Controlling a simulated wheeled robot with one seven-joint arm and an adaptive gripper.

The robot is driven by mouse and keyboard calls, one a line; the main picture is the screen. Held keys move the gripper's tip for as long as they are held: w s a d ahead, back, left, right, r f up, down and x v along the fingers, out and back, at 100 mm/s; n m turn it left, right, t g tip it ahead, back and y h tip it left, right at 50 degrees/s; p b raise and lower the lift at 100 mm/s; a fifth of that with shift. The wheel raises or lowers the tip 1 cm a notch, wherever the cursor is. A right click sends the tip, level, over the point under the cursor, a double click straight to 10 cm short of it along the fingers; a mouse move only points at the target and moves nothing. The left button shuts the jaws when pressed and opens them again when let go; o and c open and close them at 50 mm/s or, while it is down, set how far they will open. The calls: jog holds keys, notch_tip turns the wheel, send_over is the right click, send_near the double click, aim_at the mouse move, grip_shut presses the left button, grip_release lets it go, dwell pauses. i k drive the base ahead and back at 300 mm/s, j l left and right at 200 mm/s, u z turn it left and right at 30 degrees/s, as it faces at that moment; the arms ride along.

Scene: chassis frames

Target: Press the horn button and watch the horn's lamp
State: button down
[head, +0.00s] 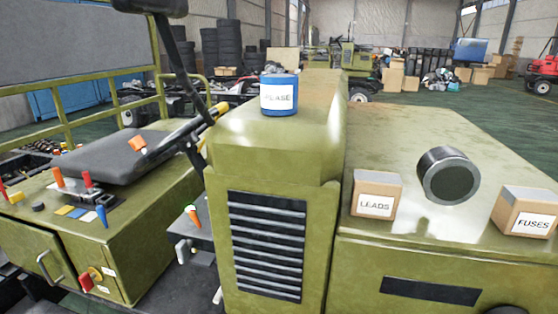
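No part is marked as the horn button, and I cannot tell which one it is. The control panel (120,232) at the left of the green vehicle carries a round black knob (38,207), flat coloured pads (76,212), a blue lever (101,215) and red-orange levers (58,178). A round black drum-shaped part (448,177) with a dark face sits on the right deck; it may be the horn. I cannot make out a lit horn lamp. A small orange part with a pale green-white tip (191,213) stands between panel and grille. My gripper is not in view.
A blue tin (279,106) labelled GREASE, partly legible, stands on the hood. Boxes labelled LEADS (375,206) and FUSES (531,227) flank the drum-shaped part. A black seat (105,158) and dark slanting rod stand at the left.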

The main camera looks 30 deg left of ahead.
aim_at(37, 206)
jog(key=k+j+u, duration=0.3)
jog(key=j, duration=1.95)
jog(key=i+j+u, duration=0.1)
jog(key=j+u, duration=0.15)
jog(key=j, duration=1.95)
